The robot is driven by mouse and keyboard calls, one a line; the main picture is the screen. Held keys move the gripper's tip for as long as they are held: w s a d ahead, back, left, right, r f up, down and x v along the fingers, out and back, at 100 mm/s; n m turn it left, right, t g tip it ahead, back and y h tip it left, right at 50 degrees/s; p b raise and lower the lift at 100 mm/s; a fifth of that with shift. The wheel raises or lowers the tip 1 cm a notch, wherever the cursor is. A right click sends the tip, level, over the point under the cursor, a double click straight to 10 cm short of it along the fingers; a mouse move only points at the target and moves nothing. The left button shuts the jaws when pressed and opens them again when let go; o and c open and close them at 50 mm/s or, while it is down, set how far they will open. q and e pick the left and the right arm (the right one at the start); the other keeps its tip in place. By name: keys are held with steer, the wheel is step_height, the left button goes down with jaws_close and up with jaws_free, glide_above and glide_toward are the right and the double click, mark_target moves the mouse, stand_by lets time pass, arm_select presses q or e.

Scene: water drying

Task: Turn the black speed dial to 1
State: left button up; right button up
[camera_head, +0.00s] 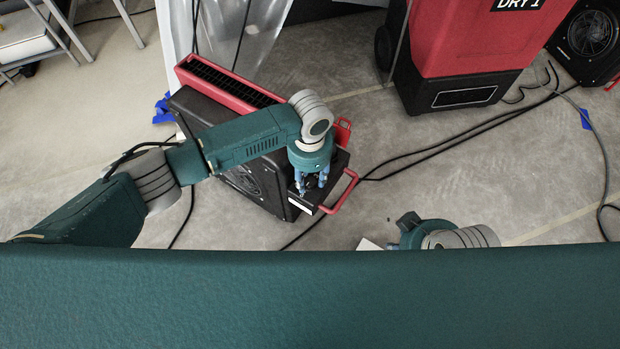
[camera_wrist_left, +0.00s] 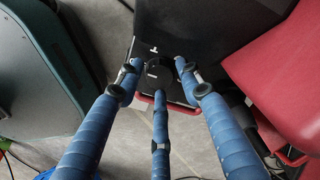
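The black speed dial (camera_wrist_left: 158,66) is a dark round knob on the black panel of a floor unit in the left wrist view, with small white marks beside it. My left gripper (camera_wrist_left: 158,72) is over this panel with its blue fingers spread apart, two to the sides of the dial and one below it in the picture. Whether they touch the dial I cannot tell. In the head view my left gripper (camera_head: 312,186) points down at the front end of the black and red unit (camera_head: 208,108), and its fingers largely hide the dial.
The unit has a red handle (camera_head: 346,192) close to my gripper. A large red dehumidifier (camera_head: 458,45) stands at the upper right, with another black fan (camera_head: 590,35) beyond it. Black cables (camera_head: 420,154) cross the concrete floor. Part of my right arm shows at the lower middle.

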arm_select(q)
steer(key=shift+f, duration=0.1)
steer(key=c, duration=0.9)
steer(key=shift+o, duration=0.2)
steer(key=shift+d+r+m+p, duration=0.1)
steer(key=shift+r+m+p, duration=0.1)
steer(key=shift+m+p, duration=1.1)
steer(key=m+p, duration=0.2)
steer(key=m, duration=0.3)
steer(key=shift+f, duration=0.1)
steer(key=shift+m+p, duration=0.45)
steer(key=shift+m, duration=0.95)
arm_select(e)
steer(key=s+x, duration=0.2)
steer(key=x, duration=0.8)
steer(key=shift+f+g, duration=0.4)
steer(key=shift+f, duration=0.35)
steer(key=shift+a, duration=0.15)
arm_select(q)
steer(key=shift+s, duration=0.1)
